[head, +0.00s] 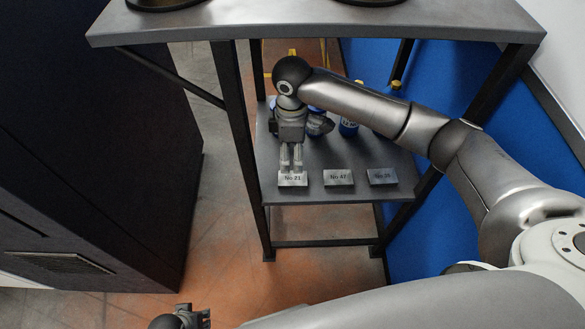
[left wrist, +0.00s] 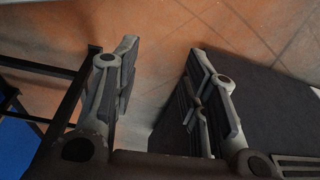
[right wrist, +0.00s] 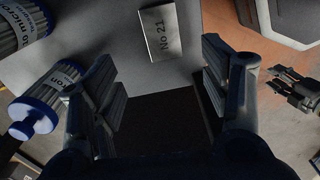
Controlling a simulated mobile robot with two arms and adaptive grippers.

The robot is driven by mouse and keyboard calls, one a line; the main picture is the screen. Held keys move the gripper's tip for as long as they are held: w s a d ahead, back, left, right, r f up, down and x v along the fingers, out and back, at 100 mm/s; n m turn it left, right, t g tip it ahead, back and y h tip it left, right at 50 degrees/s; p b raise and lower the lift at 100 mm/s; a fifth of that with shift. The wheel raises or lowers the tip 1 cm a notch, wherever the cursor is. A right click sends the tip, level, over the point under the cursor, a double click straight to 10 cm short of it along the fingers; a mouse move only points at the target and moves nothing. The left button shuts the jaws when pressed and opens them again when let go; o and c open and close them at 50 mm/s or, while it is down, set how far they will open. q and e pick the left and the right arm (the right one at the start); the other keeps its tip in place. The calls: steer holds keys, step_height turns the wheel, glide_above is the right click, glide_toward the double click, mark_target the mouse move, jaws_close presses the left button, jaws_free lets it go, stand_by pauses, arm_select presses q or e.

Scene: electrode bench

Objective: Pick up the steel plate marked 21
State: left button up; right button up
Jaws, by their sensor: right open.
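The steel plate marked 21 (head: 293,180) lies at the front left of the lower grey shelf. My left gripper (head: 196,318) is low at the bottom edge of the head view, away from the shelf. In the left wrist view its fingers (left wrist: 155,95) are wide apart and empty.
Plates marked 47 (head: 339,178) and another (head: 382,177), its number hard to read, lie to the right. Blue-capped containers (head: 348,127) stand behind. The upper shelf (head: 300,24) overhangs. A dark cabinet (head: 90,130) stands left, with clear floor (head: 225,230) between.

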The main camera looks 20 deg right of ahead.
steer(key=b, duration=0.1)
glide_above(293, 178)
steer(key=f, duration=0.5)
steer(key=shift+w+f, duration=0.2)
steer(key=shift+f, duration=0.15)
steer(key=f+b, duration=0.1)
steer(key=f, duration=0.2)
steer(key=shift+s+f+b, duration=0.2)
steer(key=shift+f+b, duration=0.15)
steer(key=shift+f, duration=0.45)
arm_select(q)
step_height(293, 178, up, 10)
steer(key=w, duration=0.1)
steer(key=shift+w+t, duration=0.3)
steer(key=shift+t, duration=0.1)
arm_select(e)
steer(key=shift+c, duration=0.2)
steer(key=c, duration=1.4)
steer(key=shift+r, duration=0.1)
steer(key=shift+c, duration=0.5)
steer(key=shift+r, duration=0.1)
